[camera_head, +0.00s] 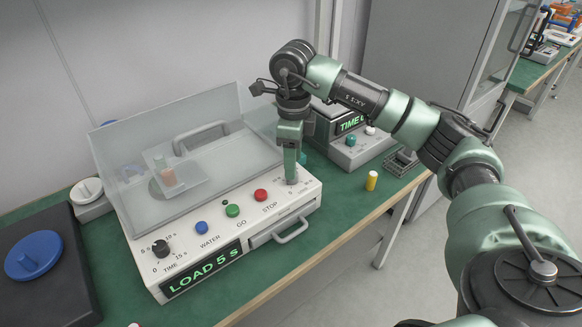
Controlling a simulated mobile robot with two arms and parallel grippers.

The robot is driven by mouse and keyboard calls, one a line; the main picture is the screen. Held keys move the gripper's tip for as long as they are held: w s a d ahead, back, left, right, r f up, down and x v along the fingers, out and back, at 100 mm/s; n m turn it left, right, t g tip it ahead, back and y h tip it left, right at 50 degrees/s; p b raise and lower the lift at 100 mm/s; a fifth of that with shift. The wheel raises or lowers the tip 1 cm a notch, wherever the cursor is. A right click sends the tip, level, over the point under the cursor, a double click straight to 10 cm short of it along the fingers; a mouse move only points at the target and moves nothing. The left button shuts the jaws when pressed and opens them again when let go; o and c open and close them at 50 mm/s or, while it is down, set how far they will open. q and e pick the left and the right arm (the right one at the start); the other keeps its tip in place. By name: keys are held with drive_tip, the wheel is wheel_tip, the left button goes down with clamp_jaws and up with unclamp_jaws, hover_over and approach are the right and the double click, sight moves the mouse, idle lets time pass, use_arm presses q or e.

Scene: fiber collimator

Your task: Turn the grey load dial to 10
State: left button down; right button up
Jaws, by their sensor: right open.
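The white machine (150,262) on the green bench has a front panel with a green-lit display (203,271) that reads "LOAD 5 s". My right gripper (291,180) points straight down at the right end of the panel, just right of the STOP button. A small grey dial (292,182) shows partly at its fingertips, with a printed scale beside it. The fingers hide most of this dial and its pointer, and I cannot tell whether they touch it. The right gripper is open. My left gripper is not in view.
A black time dial (160,249) and blue (201,228), green (233,211) and red (261,195) buttons line the panel. A clear lid (195,140) stands behind them.

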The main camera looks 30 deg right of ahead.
wheel_tip(320, 180, down, 3)
drive_tip(key=shift+r, duration=0.2)
drive_tip(key=shift+f, duration=0.55)
drive_tip(key=shift+w, duration=0.1)
clamp_jaws()
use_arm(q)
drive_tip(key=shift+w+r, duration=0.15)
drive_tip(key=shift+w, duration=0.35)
